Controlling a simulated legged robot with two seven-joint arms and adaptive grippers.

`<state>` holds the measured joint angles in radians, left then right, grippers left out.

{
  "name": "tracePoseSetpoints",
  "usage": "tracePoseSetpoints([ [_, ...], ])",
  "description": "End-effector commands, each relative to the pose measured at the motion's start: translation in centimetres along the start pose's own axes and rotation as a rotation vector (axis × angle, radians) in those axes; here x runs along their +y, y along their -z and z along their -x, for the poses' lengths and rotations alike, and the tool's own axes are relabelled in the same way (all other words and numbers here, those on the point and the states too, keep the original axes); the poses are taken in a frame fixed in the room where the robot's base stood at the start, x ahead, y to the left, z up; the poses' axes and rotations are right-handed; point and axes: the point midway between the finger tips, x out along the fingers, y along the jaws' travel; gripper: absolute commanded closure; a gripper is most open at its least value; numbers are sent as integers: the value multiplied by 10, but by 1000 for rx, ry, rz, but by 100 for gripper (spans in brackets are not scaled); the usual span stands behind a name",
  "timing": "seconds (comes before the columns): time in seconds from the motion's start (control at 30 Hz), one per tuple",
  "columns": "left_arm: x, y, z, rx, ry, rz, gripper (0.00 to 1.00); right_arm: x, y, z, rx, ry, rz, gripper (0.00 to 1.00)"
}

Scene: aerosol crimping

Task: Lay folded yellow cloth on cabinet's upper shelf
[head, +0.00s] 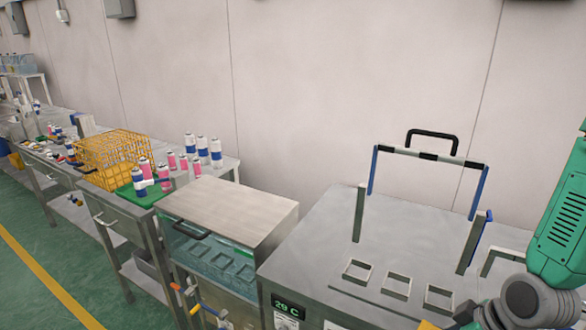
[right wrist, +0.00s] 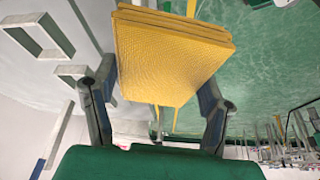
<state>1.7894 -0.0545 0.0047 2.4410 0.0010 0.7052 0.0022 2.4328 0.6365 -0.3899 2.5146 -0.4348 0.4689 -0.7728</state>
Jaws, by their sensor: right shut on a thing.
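The folded yellow cloth (right wrist: 170,55) fills the upper middle of the right wrist view as a flat stack of several layers. My right gripper (right wrist: 160,80) is shut on it, with one finger on each side. In the head view my green right arm comes in at the right edge. A small yellow patch (head: 428,325) at the bottom edge there may be the cloth, mostly cut off by the frame. My left gripper is not in view. I cannot make out a cabinet with an upper shelf in either view.
A steel machine (head: 330,240) with a blue-and-steel frame, square openings and a "29 C" display stands in front of my right arm. Left of it are a steel-topped tank (head: 235,205), a yellow wire basket (head: 110,155) and several spray cans. Green floor (head: 40,265) is clear at left.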

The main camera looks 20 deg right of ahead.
Motion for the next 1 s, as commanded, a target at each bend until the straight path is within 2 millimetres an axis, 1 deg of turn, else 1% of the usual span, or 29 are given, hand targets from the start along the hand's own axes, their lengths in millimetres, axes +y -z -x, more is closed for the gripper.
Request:
tracePoseSetpoints([
  [0.07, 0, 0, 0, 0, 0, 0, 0, 1, 1, 0, 0, 0, 0, 61],
  [0.33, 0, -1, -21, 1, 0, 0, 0, 4, 26, -22, -2, -46, -51, 61],
  [0.47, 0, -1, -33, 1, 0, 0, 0, 0, 41, -32, 2, -73, -86, 61],
  [0.63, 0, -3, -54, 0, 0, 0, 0, -9, 66, -53, 7, -109, -149, 61],
  [0.77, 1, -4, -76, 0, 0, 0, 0, -27, 88, -77, 10, -136, -215, 61],
  [0.8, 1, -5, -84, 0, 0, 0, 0, -36, 96, -86, 12, -143, -240, 61],
  [0.9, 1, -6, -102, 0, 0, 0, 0, -61, 109, -106, 11, -158, -303, 61],
  [1.0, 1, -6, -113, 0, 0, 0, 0, -83, 116, -119, 8, -166, -358, 61],
])
